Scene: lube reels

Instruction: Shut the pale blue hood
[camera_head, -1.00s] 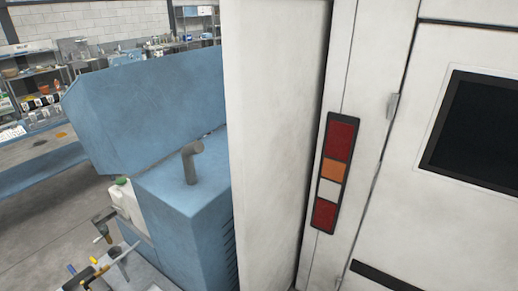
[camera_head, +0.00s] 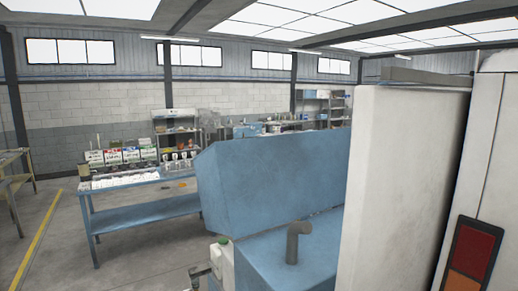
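The pale blue hood (camera_head: 275,178) stands raised, tilted up behind the blue machine body (camera_head: 280,262). The white vehicle panel (camera_head: 402,180) hides the right end of the hood and of the body. Neither of my grippers shows in the head view.
A white vehicle with a red and orange tail light (camera_head: 472,255) fills the right side. A blue workbench (camera_head: 150,207) with bins and bottles stands at the left behind the hood. Shelves line the far wall. The grey floor (camera_head: 130,262) at the left is open.

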